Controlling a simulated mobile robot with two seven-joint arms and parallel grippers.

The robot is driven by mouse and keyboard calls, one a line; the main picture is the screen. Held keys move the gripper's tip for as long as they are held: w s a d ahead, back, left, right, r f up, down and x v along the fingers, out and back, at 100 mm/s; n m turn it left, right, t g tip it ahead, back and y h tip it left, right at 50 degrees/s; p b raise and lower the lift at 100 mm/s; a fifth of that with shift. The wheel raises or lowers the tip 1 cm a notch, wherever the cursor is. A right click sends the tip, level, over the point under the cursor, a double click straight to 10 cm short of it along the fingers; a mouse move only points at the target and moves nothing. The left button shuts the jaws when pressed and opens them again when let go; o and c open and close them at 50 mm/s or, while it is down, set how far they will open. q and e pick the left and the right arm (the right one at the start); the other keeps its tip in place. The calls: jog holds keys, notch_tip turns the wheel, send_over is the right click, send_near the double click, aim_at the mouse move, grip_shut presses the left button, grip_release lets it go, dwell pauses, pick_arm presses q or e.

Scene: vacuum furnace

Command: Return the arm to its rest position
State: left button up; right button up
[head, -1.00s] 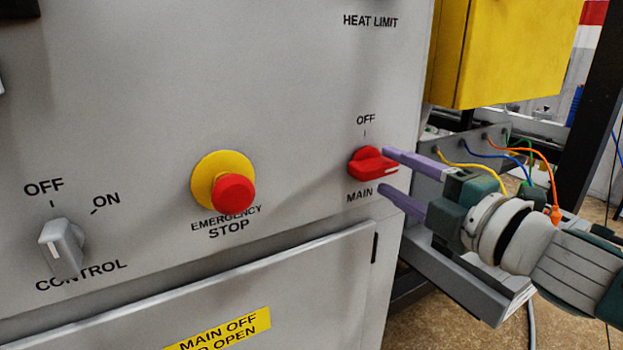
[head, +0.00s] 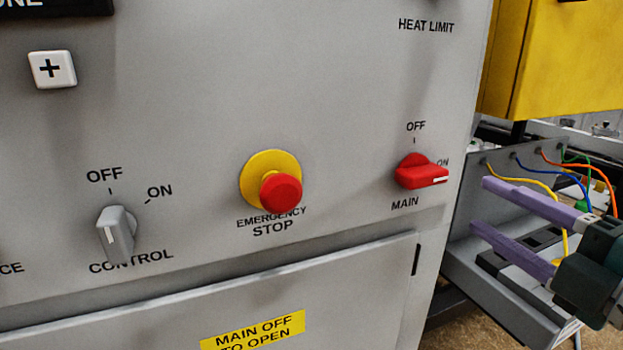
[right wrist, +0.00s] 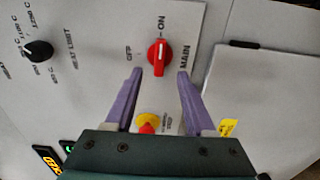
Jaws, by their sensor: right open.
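My right gripper (head: 478,205) is at the right of the head view, its two purple fingers apart and empty, pointing left toward the panel. It is clear of the red MAIN switch (head: 422,172), with a gap between them. The switch's white mark points right, by the ON label. In the right wrist view the open fingers (right wrist: 155,80) frame the red MAIN switch (right wrist: 158,57) just beyond their tips. My left gripper does not show.
The grey panel carries a red and yellow emergency stop (head: 278,190) and a grey CONTROL knob (head: 117,232). A yellow box (head: 570,60) and coloured wires (head: 570,170) are near my right gripper. A door with a yellow label (head: 253,331) is below.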

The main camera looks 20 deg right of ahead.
jog(key=s+a+f+m+g+h+p, duration=0.25)
jog(key=s+f+m+g+h, duration=0.4)
jog(key=m, duration=0.75)
jog(key=s+a+m+g+y+p, duration=0.3)
jog(key=s+a+g+y, duration=0.2)
jog(key=s+a+g, duration=0.5)
notch_tip(320, 180, up, 36)
jog(key=s+d+t+p, duration=0.1)
jog(key=t+p, duration=0.1)
jog(key=p, duration=3.3)
jog(key=shift+s, duration=0.1)
